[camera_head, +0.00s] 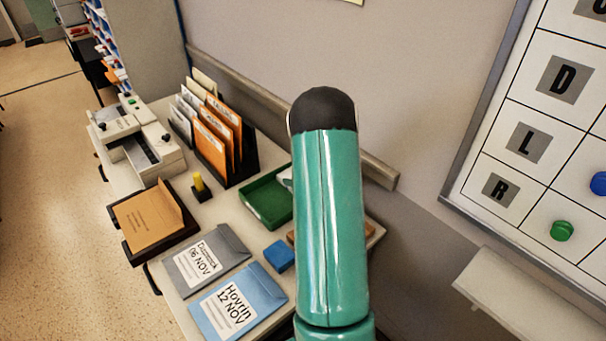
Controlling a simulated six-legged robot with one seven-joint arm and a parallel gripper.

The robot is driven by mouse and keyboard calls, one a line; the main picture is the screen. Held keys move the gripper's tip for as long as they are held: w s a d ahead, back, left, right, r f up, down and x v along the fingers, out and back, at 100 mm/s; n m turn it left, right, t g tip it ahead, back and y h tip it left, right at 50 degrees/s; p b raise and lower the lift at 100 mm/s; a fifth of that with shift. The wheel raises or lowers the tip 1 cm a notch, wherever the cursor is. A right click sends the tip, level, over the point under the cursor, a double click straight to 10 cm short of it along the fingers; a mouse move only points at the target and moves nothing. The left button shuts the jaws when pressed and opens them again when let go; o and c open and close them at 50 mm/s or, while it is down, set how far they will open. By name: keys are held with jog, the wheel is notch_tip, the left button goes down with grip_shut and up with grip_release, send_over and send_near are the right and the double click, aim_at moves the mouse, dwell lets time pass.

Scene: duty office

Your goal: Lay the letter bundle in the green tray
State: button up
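The green tray (267,203) sits on the desk just left of my teal arm, which hides its right part. A small whitish piece (285,179) shows at the tray's back right, beside my arm; I cannot tell whether it is the letter bundle. No other clear letter bundle shows. My gripper is not in view; only a teal arm link with a black end shows.
A blue block (279,256), grey folder (206,259) and blue folder (238,303) lie in front of the tray. Behind stand a file rack (213,137) and a cream machine (137,143). An envelope tray (150,217) is left; a wall rail (270,103) runs behind.

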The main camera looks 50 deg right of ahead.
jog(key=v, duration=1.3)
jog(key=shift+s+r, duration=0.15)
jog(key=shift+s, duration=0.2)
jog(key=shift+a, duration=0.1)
